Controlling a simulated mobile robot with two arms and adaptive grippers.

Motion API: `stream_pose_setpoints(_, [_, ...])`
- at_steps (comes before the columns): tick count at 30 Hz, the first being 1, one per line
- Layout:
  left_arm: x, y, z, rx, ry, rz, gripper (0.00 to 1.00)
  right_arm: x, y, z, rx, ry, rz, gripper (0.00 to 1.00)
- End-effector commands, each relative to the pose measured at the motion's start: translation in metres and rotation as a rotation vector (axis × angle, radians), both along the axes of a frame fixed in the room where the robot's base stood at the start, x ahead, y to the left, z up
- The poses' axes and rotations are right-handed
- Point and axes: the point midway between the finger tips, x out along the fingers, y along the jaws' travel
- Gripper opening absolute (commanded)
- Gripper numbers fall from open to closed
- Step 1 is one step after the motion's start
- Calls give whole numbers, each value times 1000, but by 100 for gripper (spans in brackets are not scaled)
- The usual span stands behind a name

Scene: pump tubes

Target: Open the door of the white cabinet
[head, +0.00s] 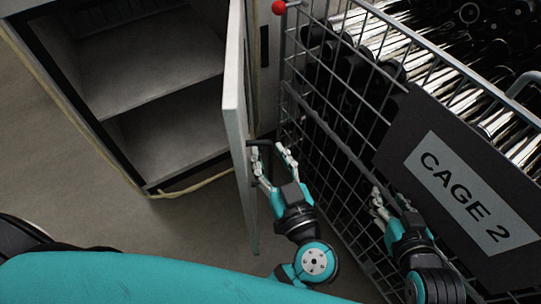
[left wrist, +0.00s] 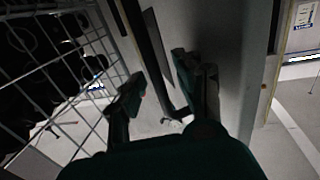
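The white cabinet (head: 157,95) stands at the upper left of the head view with its shelves exposed. Its door (head: 236,120) stands wide open, seen nearly edge-on. A dark handle (head: 262,143) is on the door's right-hand face. My left gripper (head: 271,150) is at this handle, with its fingers apart on either side of it. In the left wrist view the dark handle bar (left wrist: 150,50) runs between the parted fingers (left wrist: 158,78), with a visible gap. My right gripper (head: 390,195) is open and empty in front of the cage.
A wire cage (head: 340,130) with a "CAGE 2" sign (head: 462,185) stands close to the right of the door, leaving a narrow gap for my left arm. A red ball (head: 279,7) tops its corner post. Floor (head: 60,150) is clear left of the cabinet.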

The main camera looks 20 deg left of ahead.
Motion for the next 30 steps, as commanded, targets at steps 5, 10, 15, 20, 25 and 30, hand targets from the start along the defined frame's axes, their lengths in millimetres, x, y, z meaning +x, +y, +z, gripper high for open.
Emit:
stream_pose_setpoints(5, [0,0,1,0,-2,1,34,1,0,2,0,-4,-1,40])
stream_pose_setpoints(10, [-10,-8,0,1,0,-1,34,1,0,2,-1,-4,0,40])
stream_pose_setpoints(15, [-32,-24,0,0,1,-2,34,1,0,1,-1,-3,0,40])
stream_pose_setpoints(20, [-51,-37,0,0,2,-1,34,0,0,1,-1,-2,0,40])
stream_pose_setpoints(25, [-63,-47,0,-5,4,0,34,0,0,1,0,-2,0,40])
stream_pose_setpoints(30, [-66,-49,0,-7,4,-1,34,0,0,1,0,-2,-1,40])
